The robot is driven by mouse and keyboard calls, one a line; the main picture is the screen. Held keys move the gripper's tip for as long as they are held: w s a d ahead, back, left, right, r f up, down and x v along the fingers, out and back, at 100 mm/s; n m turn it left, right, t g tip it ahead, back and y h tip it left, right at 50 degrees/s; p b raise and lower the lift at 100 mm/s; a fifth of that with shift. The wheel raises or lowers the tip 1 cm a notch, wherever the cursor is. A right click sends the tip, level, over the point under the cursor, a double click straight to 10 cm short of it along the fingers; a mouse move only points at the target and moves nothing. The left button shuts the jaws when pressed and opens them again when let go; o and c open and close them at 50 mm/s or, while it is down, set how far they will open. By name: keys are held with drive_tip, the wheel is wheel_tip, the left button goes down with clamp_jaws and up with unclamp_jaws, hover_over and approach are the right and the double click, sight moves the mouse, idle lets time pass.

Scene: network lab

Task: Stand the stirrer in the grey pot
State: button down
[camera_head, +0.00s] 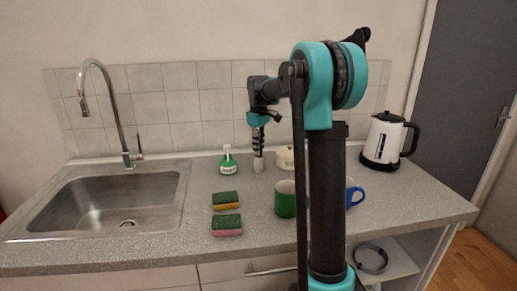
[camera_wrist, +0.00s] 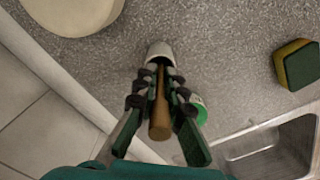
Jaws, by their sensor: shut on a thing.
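The stirrer (camera_wrist: 160,112) is a brown wooden stick in the wrist view. My gripper (camera_wrist: 157,85) is shut on it, with a finger on each side. My gripper (camera_head: 258,144) points down near the back wall in the head view. The small grey pot (camera_wrist: 160,50) lies at the far end of the stirrer, beyond the fingertips. The pot also shows right under my gripper in the head view (camera_head: 258,164). The stirrer's lower end is hidden, so I cannot tell whether it is inside the pot or just above it.
A green bottle (camera_head: 228,163) stands left of the pot, and a cream object (camera_head: 284,158) stands to the right. Nearer are two sponges (camera_head: 225,198), a green mug (camera_head: 284,200) and a blue mug (camera_head: 355,194). A kettle (camera_head: 384,140) is far right; the sink (camera_head: 90,207) is left.

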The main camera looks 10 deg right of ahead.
drive_tip(key=shift+f, duration=0.1)
drive_tip(key=c, duration=1.6)
unclamp_jaws()
wheel_tip(320, 180, up, 12)
drive_tip(key=shift+r, duration=0.15)
